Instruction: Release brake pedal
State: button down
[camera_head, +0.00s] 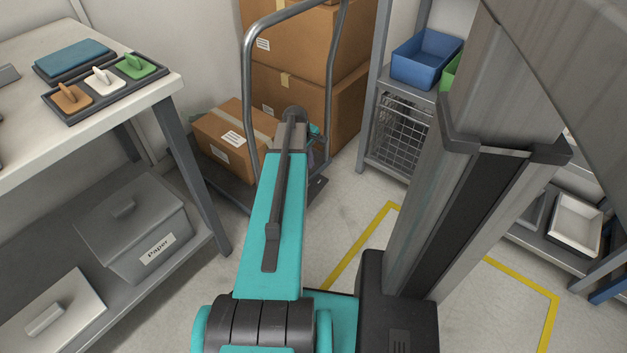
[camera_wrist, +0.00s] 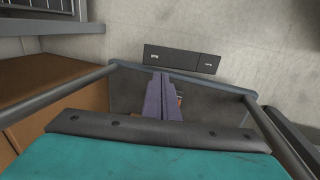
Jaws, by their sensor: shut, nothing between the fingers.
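The cart (camera_head: 230,182) is a platform trolley with a grey tube handle, loaded with cardboard boxes. In the wrist view its dark deck (camera_wrist: 217,98) shows between the handle tubes. A dark two-part pedal (camera_wrist: 182,59) with small light marks on each part sticks out past the deck edge, over the floor. In the head view my arm mostly hides the gripper.
A shelf rack (camera_head: 372,95) with a blue bin (camera_head: 425,60) stands behind right. The handle (camera_head: 250,90) rises close beside my arm. Yellow-taped floor (camera_head: 345,262) is clear.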

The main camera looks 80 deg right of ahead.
aim_at(317, 183)
jog(key=shift+f, duration=0.15)
jog(key=b+x, duration=0.6)
jog(key=x, duration=0.7)
jog(key=shift+d+f, duration=0.15)
jog(key=shift+f, duration=0.2)
jog(key=shift+s, duration=0.1)
